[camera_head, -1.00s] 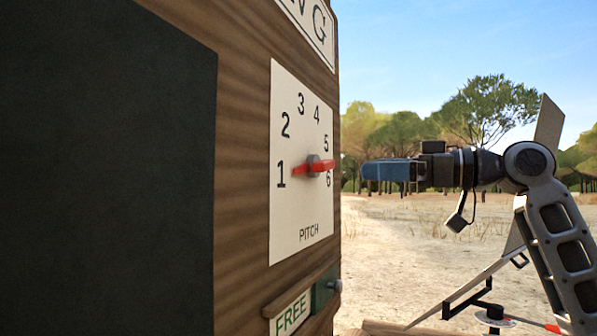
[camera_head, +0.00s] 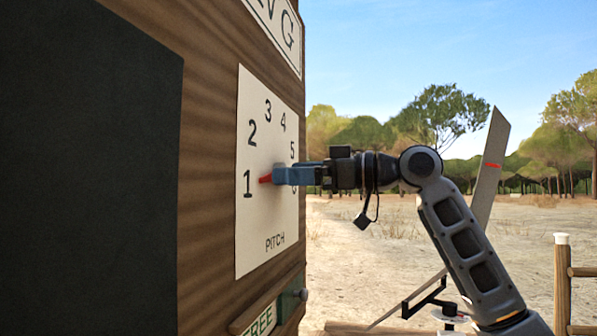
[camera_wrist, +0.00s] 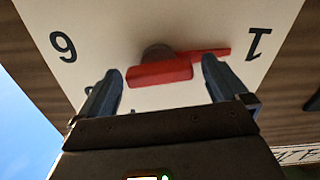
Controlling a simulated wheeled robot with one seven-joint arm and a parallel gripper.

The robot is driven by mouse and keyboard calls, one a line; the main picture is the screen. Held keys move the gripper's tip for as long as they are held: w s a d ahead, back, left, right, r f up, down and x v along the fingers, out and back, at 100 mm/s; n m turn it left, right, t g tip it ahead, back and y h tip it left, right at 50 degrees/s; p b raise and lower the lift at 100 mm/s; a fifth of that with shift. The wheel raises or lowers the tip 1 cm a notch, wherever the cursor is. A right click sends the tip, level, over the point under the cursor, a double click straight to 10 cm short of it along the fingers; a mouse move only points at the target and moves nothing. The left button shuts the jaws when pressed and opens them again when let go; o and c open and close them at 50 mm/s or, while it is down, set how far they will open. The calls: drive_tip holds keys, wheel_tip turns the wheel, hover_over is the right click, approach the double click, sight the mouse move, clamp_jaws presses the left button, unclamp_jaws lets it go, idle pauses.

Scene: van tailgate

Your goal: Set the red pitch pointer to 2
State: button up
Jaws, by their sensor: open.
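The red pitch pointer (camera_head: 266,180) is on a cream dial plate (camera_head: 262,222). Its thin tip lies beside the 1, level with it. In the wrist view the red pointer (camera_wrist: 160,75) shows a thick grip bar on a grey hub, with the thin tip reaching towards the 1. My gripper (camera_head: 278,176) is at the dial face and hides most of the pointer in the head view. In the wrist view my gripper (camera_wrist: 160,68) is open, one finger near each end of the grip bar. I cannot tell if either finger touches it. The 2 (camera_head: 252,133) is up and left of the hub.
The dial is on a brown wooden panel (camera_head: 211,220) with a dark board (camera_head: 80,170) on its left. Below the dial is a FREE label (camera_head: 260,322) with a green slider block (camera_head: 288,303). Open sandy ground lies to the right, with a wooden fence post (camera_head: 561,290).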

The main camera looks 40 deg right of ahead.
drive_tip(key=shift+c, duration=0.2)
drive_tip(key=c, duration=1.5)
drive_tip(key=shift+o, duration=0.2)
drive_tip(key=shift+r+m+p, duration=0.1)
drive_tip(key=shift+m+p, duration=0.25)
drive_tip(key=shift+m, duration=0.05)
drive_tip(key=shift+m+p, duration=2.65)
drive_tip(key=shift+m, duration=0.65)
